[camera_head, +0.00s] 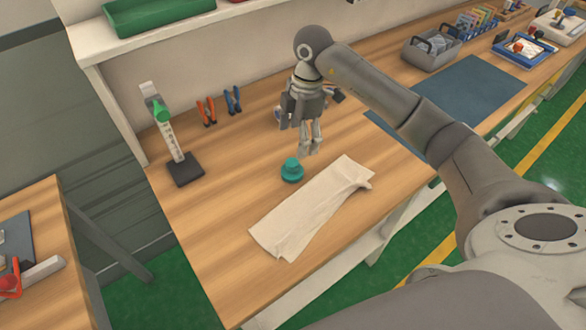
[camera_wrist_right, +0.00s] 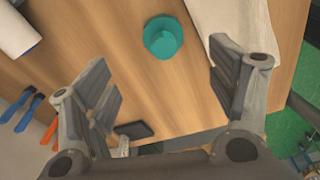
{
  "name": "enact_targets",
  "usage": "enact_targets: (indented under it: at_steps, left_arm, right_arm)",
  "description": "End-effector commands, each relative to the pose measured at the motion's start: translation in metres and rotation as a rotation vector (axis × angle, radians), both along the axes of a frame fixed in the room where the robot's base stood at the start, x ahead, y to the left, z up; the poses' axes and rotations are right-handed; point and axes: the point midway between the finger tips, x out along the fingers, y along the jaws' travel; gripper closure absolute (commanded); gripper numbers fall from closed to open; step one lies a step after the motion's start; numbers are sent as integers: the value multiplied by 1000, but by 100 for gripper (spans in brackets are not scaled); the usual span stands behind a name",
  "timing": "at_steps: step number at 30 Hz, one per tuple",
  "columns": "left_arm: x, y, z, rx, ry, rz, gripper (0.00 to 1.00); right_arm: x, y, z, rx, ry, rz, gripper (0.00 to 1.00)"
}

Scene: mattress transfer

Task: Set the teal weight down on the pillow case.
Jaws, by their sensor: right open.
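The teal weight (camera_head: 292,171) stands on the wooden table, just beyond the upper edge of the pillow case and apart from my gripper. It also shows in the right wrist view (camera_wrist_right: 163,37), ahead of the fingers and between their lines. The pillow case (camera_head: 312,207) is a wrinkled cream cloth lying flat along the table's front edge. Part of it shows in the right wrist view (camera_wrist_right: 238,30). My right gripper (camera_head: 309,150) is open and empty above the table, a little up and right of the weight. My left gripper is not in view.
A stand with a green top (camera_head: 172,140) is at the table's left. Orange pliers (camera_head: 206,111) and blue pliers (camera_head: 232,100) are at the back. A grey bin (camera_head: 431,50) and a dark blue mat (camera_head: 470,88) lie farther right. The wood left of the weight is clear.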

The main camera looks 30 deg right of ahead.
Motion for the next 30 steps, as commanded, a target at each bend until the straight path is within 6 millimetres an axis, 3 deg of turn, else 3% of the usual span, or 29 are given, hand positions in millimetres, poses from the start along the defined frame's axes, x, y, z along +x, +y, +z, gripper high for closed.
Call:
enact_targets:
  at_steps: [6, 14, 21, 30]
  left_arm:
    - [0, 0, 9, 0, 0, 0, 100]
    - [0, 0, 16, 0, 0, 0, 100]
    - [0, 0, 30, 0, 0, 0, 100]
    - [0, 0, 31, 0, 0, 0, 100]
  right_arm:
    - [-1, 5, -34, 0, 6, 1, 21]
    - [-2, 9, -55, 2, 4, 4, 21]
    - [-4, 17, -89, 2, 4, 2, 21]
    - [-3, 18, -101, 2, 0, 4, 21]
